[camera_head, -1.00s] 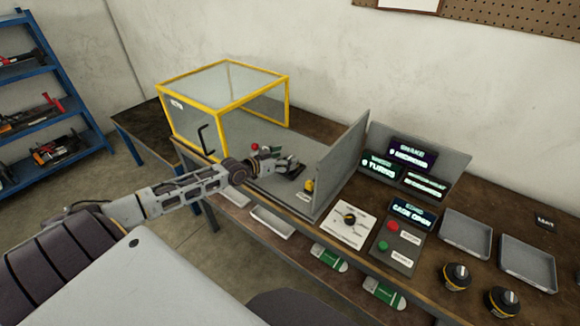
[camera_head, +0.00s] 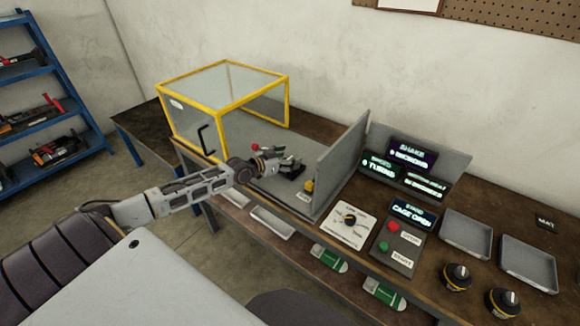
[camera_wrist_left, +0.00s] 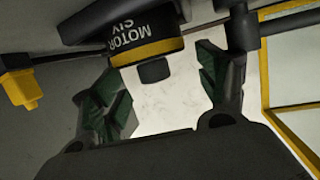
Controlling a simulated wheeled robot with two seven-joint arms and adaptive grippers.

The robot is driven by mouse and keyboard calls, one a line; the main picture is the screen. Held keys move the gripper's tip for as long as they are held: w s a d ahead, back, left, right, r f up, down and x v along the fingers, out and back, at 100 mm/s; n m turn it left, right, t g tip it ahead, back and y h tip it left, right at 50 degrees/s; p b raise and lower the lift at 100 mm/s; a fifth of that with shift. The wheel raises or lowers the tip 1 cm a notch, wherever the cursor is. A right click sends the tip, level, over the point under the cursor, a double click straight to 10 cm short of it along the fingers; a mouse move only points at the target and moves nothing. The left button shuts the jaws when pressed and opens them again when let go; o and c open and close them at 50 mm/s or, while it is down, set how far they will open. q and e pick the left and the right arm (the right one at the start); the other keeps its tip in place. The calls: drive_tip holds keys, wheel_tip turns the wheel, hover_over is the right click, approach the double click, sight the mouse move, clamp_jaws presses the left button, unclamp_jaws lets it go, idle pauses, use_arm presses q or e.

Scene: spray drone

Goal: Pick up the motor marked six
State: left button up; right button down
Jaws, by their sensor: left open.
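The motor marked six (camera_wrist_left: 147,47) is a dark cylinder with a yellow band and white lettering, at the top of the left wrist view. My left gripper (camera_wrist_left: 160,95) is open, its green-padded fingers on either side below the motor, not closed on it. In the head view my left gripper (camera_head: 290,165) is over the grey floor of the open-sided bay by the yellow-framed cage. I cannot make out the marked motor there; the gripper seems to hide it. My right gripper is not in view.
The yellow-framed cage (camera_head: 222,108) stands behind and left of my gripper. A grey upright panel (camera_head: 343,155) bounds the bay on the right. A red knob (camera_head: 255,147) and a yellow part (camera_head: 308,187) are close by. Two black-and-yellow motors (camera_head: 457,276) (camera_head: 503,301) stand at the right.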

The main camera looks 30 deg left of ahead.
use_arm(q)
drive_tip(key=shift+x, duration=1.25)
drive_tip(key=shift+w+d+f, duration=0.35)
drive_tip(key=shift+w+f, duration=0.2)
drive_tip(key=shift+w, duration=0.3)
drive_tip(key=shift+c, duration=0.5)
drive_tip(key=c, duration=1.3)
drive_tip(key=shift+r, duration=0.1)
drive_tip(key=shift+c, duration=0.2)
